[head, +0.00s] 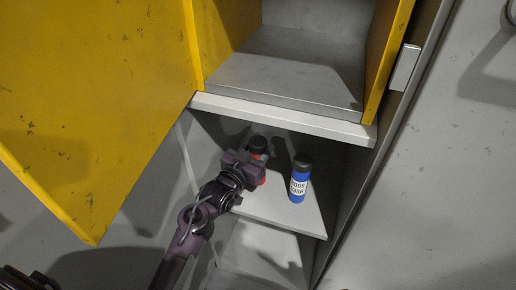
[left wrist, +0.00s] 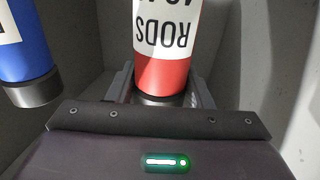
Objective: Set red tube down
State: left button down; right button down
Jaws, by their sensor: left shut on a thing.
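The red tube (head: 262,181) has a black cap and stands about upright over the middle shelf (head: 285,216) of the cabinet. In the left wrist view the red tube (left wrist: 166,72) shows a white label reading RODS upside down. My left gripper (head: 257,162) reaches in from the left and is shut on the red tube, hiding much of it. In the left wrist view the fingers (left wrist: 163,92) lie on both sides of its end. I cannot tell whether its base touches the shelf. My right gripper is not in view.
A blue tube (head: 298,185) with a black cap and white label stands on the shelf just right of the red tube; it also shows in the left wrist view (left wrist: 24,55). A yellow door (head: 95,90) hangs open at the left. A shelf edge (head: 285,118) overhangs above.

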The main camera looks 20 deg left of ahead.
pick_arm(q)
jog(key=c, duration=0.7)
grip_release()
jog(key=shift+f, duration=0.1)
